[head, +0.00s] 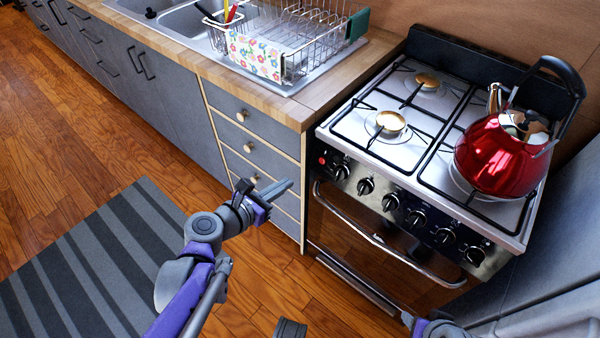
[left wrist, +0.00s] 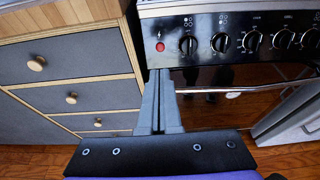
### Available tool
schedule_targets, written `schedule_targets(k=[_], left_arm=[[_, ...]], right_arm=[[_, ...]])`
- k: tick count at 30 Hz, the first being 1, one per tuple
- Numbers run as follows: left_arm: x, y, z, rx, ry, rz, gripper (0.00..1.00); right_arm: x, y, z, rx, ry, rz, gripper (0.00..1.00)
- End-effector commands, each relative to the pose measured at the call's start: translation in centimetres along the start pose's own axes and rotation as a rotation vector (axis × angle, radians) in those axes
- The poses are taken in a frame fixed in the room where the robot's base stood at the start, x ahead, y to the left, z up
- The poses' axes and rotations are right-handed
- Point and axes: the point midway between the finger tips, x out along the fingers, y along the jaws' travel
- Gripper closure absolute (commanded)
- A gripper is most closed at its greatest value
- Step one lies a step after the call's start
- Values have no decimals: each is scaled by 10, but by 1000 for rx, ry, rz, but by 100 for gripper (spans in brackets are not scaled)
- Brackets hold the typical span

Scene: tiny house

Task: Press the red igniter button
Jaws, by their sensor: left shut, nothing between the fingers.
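The red igniter button (head: 321,160) is a small red dot at the left end of the stove's (head: 338,141) front control panel, left of the black knobs. It also shows in the left wrist view (left wrist: 160,47), just above the fingertips in the picture. My left gripper (head: 290,184) is shut and empty, in front of the drawers and short of the panel, apart from the button. In the left wrist view its closed fingers (left wrist: 159,72) point toward the button.
A red kettle (head: 503,157) stands on the right burners. The oven handle (head: 380,240) juts out below the knobs. A dish rack (head: 310,45) stands by the sink on the counter. A striped rug (head: 90,265) lies on the wooden floor at left.

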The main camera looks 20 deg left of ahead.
Motion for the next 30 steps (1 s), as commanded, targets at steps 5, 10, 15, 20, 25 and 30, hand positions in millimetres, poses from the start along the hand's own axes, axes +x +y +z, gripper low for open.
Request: schedule_targets(k=[5, 10, 15, 20, 25, 30], left_arm=[[31, -1, -2, 1, 1, -5, 100], [69, -1, -3, 1, 1, -5, 100], [102, -1, -3, 2, 1, -4, 100], [124, -1, -2, 1, 1, -3, 100], [133, -1, -1, 1, 0, -1, 100], [134, -1, 0, 1, 0, -1, 100]], right_arm=[[12, 0, 4, 0, -5, 0, 38], [24, 0, 8, 0, -9, 0, 38], [34, 0, 11, 0, -12, 0, 38], [40, 0, 13, 0, -14, 0, 38], [42, 0, 14, 0, -15, 0, 38], [42, 0, 14, 0, -15, 0, 38]])
